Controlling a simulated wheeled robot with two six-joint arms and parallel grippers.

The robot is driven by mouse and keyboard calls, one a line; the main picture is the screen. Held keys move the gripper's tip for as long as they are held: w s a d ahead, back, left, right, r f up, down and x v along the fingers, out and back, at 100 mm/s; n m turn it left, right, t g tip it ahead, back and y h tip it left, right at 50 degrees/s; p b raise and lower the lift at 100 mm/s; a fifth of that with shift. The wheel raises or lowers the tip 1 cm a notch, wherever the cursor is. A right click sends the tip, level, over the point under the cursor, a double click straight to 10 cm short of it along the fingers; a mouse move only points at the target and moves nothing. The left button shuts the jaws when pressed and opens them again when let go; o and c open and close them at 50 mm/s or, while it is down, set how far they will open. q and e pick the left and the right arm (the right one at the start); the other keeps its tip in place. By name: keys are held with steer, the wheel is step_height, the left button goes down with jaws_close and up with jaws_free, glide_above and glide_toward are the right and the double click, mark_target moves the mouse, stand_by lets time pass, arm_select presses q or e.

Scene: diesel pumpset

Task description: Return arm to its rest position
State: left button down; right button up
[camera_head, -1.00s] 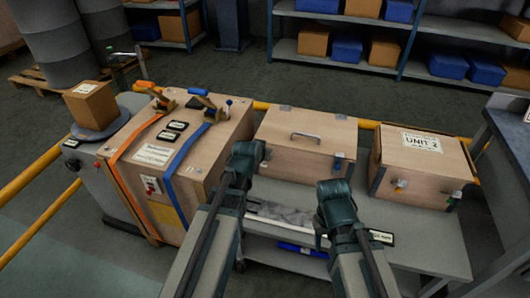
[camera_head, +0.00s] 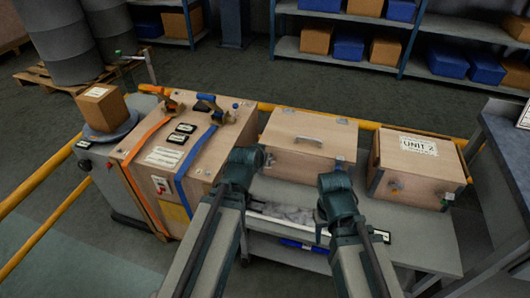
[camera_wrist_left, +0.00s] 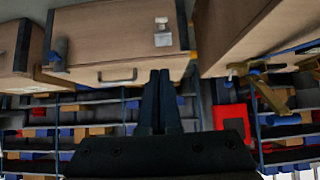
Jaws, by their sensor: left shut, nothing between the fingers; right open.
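My left arm (camera_head: 222,215) comes in from the lower left and bends at a dark joint in front of the middle wooden case. Its gripper (camera_wrist_left: 160,75) shows in the left wrist view with both fingers together and nothing between them. My right arm (camera_head: 352,245) reaches up from the bottom, right of the left arm. Its dark end and gripper (camera_head: 323,215) sit over the grey bench, apart from the cases. The right gripper is open and empty; its fingers are mostly hidden behind the wrist.
A strapped wooden crate (camera_head: 158,158) stands left of a handled case (camera_head: 309,127) and a UNIT 2 case (camera_head: 417,160) on the bench (camera_head: 425,240). A small carton (camera_head: 102,107) sits far left. Yellow rails (camera_head: 40,185) run around. Shelves (camera_head: 445,25) stand behind open floor.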

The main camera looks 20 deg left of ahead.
stand_by(0.3)
arm_select(q)
steer(key=s+d+f+m+g+y, duration=0.15)
steer(key=s+d+f+g, duration=0.35)
steer(key=s, duration=0.5)
steer(key=s+d+f+m+g, duration=0.25)
steer(key=s+d+g, duration=0.35)
steer(key=s, duration=0.4)
step_height(320, 180, up, 16)
steer(key=t+p, duration=0.1)
steer(key=p, duration=1.5)
steer(key=shift+d+r+n, duration=0.15)
steer(key=shift+d+n, duration=0.15)
steer(key=shift+d, duration=0.1)
arm_select(e)
step_height(320, 180, up, 16)
steer(key=shift+r, duration=0.15)
